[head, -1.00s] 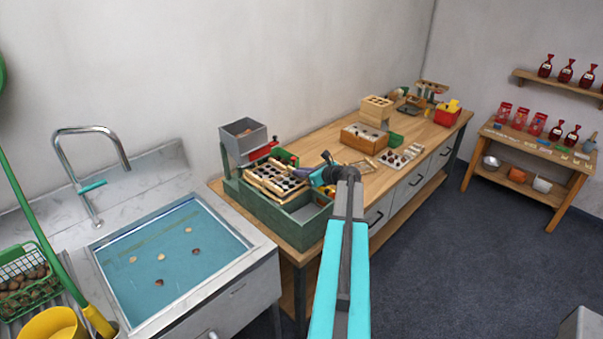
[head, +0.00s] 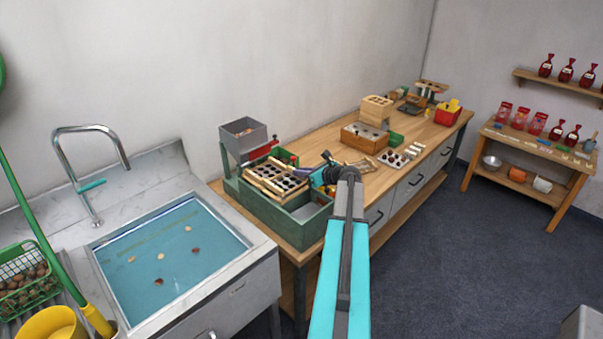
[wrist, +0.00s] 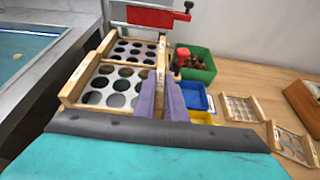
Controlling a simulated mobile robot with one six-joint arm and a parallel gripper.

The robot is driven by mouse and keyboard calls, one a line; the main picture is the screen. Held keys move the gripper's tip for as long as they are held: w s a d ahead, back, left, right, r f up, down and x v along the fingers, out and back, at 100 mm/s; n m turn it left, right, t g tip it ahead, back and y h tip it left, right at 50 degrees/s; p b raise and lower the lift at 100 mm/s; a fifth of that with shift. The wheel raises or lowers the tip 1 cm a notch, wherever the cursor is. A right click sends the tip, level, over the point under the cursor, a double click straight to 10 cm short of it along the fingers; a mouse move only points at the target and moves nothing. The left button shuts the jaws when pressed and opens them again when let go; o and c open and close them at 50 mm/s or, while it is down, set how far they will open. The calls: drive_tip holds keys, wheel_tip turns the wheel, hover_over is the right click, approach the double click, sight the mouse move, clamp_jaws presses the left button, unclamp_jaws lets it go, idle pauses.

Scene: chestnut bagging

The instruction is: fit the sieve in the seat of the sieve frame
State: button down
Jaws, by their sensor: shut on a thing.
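The sieve (wrist: 112,88), a pale panel with large round holes in a wooden rim, lies nearest in the wrist view. My gripper (wrist: 160,98) is shut on its right-hand wooden rim with purple fingers. In the head view the sieve (head: 277,181) is over the green sieve frame (head: 262,212), left of my gripper (head: 319,178). A second holed panel (wrist: 134,50) with a wooden rim lies just beyond it. The seat is mostly hidden under the panels. I cannot tell whether the held sieve rests in it or is slightly above.
A grey hopper (head: 243,138) stands over the back of the frame, with a red part (wrist: 150,17) beside it. A green bin (wrist: 196,66) and a blue bin (wrist: 192,96) are to the right. Spare sieves (wrist: 242,109) lie on the bench. A water-filled sink (head: 170,255) is at left.

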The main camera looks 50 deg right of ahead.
drive_tip(key=shift+f+b, duration=0.4)
drive_tip(key=shift+b, duration=0.05)
idle(0.5)
drive_tip(key=c, duration=1.5)
unclamp_jaws()
drive_tip(key=shift+r+p, duration=1.35)
drive_tip(key=shift+r, duration=1.65)
